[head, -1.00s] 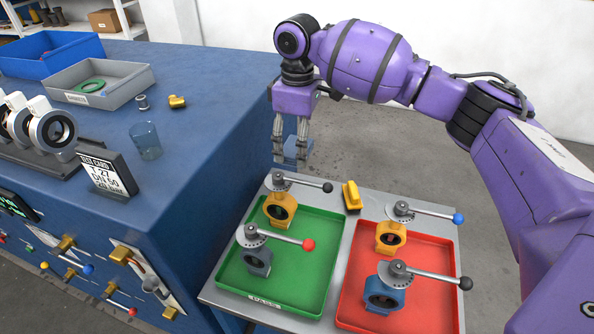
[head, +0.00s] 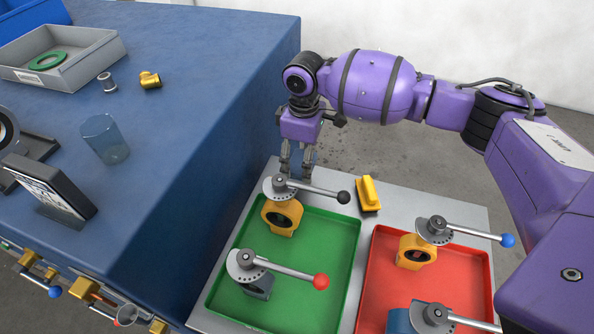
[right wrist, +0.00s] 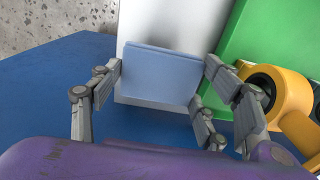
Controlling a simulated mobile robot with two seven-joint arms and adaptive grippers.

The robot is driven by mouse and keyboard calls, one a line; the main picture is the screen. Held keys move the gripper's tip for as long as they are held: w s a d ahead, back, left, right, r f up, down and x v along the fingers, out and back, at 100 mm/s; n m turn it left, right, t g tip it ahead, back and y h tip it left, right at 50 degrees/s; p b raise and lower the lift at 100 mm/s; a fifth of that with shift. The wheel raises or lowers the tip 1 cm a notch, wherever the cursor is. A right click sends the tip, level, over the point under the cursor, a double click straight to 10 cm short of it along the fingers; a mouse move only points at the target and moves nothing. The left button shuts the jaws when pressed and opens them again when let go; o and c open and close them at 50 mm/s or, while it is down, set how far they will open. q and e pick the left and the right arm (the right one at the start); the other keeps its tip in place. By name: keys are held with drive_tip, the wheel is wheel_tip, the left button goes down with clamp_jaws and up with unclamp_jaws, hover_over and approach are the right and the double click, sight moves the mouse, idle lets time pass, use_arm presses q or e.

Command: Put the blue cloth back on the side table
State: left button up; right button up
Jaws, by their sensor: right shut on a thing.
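The blue cloth (right wrist: 160,75) shows in the right wrist view as a flat, folded light-blue piece between the fingers of my right gripper (right wrist: 158,88). In the head view this gripper (head: 297,170) points down over the back left corner of the side table (head: 408,196), behind the green tray. The fingers are shut on the cloth. In the head view the cloth is mostly hidden by the fingers and a valve. I cannot tell whether the cloth touches the grey tabletop. My left gripper is not in view.
The side table holds a green tray (head: 325,225) and a red tray (head: 385,290) with lever valves. A yellow-handled brush (head: 368,195) lies behind them. A yellow valve (right wrist: 265,80) is close to the gripper. The blue bench (head: 210,85) stands left, with a clear cup (head: 105,140).

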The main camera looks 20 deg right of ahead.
sight(303, 162)
drive_tip(key=shift+s+f, duration=0.1)
drive_tip(key=shift+f, duration=2.8)
drive_tip(key=o, duration=1.1)
drive_tip(key=shift+f, duration=0.15)
wheel_tip(303, 162, up, 12)
drive_tip(key=shift+r, duration=0.15)
